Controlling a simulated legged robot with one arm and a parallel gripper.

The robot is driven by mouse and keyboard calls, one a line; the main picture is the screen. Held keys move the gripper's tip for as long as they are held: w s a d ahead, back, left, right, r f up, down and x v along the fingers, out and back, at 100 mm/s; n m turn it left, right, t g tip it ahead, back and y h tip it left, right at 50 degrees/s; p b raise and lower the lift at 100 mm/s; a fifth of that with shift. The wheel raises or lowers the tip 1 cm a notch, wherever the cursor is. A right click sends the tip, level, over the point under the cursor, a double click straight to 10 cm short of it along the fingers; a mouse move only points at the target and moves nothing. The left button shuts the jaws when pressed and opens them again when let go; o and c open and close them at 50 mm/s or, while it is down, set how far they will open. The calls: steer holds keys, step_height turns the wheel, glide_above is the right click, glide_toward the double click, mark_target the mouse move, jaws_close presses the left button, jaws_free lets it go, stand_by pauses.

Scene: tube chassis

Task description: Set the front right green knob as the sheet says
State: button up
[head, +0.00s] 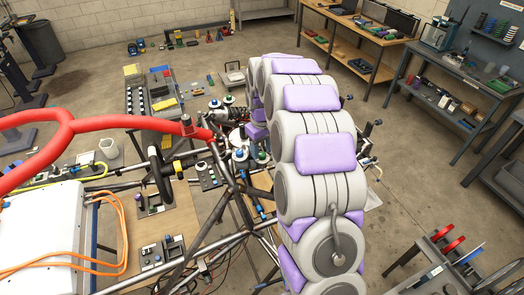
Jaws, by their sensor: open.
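A small green knob (228,98) shows on top of a pale round fitting beside a coil-over damper (208,114), left of my arm. Another small greenish cap (262,156) shows lower, close to my arm's left edge. I cannot tell which is the front right knob, and any markings are too small to read. Yellow sheets lie on the grey bench (130,70) and at its near end (165,104); their text is unreadable. My grey and purple arm reaches forward and bends down near the damper. My gripper's fingers are hidden behind the arm and parts.
A wooden bench (345,45) and grey shelves (450,85) stand at right. Floor between them and my arm is clear.

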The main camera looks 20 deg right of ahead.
mark_target(262, 153)
step_height(262, 153, up, 16)
steer(key=b, duration=0.1)
steer(key=shift+f, duration=0.15)
stand_by(0.6)
